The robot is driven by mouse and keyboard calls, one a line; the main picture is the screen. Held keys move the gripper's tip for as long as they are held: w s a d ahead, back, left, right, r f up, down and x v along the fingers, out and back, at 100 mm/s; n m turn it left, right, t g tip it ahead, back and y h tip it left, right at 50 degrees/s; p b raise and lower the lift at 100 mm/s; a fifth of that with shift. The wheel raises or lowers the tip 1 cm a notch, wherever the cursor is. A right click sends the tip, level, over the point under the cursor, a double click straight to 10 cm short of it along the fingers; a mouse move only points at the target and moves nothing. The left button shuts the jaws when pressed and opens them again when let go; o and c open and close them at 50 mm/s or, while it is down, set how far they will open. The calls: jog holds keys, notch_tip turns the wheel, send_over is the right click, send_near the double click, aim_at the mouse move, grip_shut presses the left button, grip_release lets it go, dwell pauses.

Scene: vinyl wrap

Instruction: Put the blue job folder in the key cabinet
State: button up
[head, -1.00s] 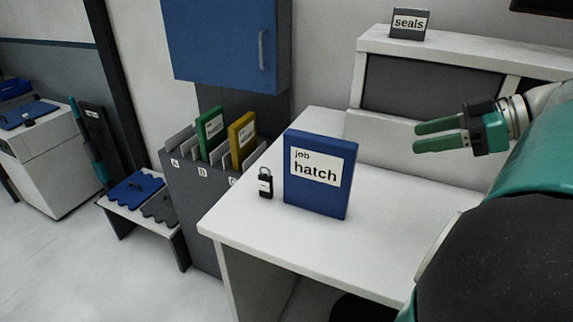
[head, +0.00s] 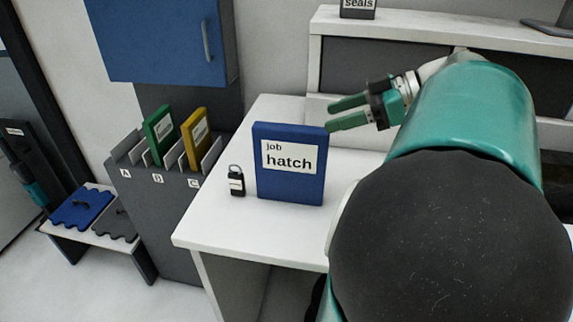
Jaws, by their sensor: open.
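The blue job folder (head: 290,186), labelled "job hatch", stands upright on the white desk. The key cabinet is probably the blue wall cabinet (head: 150,40) at upper left; its door with a grey handle is shut. My gripper (head: 338,115) is open and empty. In the picture its fingers point left, just above and to the right of the folder's top right corner, and appear apart from it. My arm hides part of the desk at the right.
A small dark padlock-like tag (head: 236,182) stands left of the folder. A grey file rack (head: 165,190) holds a green folder (head: 159,135) and a yellow folder (head: 195,138). A low bench (head: 135,246) is at left. A "seals" box (head: 358,8) sits on the shelf.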

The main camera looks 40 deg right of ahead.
aim_at(298, 128)
jog(key=x, duration=0.8)
jog(key=shift+w+a, duration=0.25)
grip_shut()
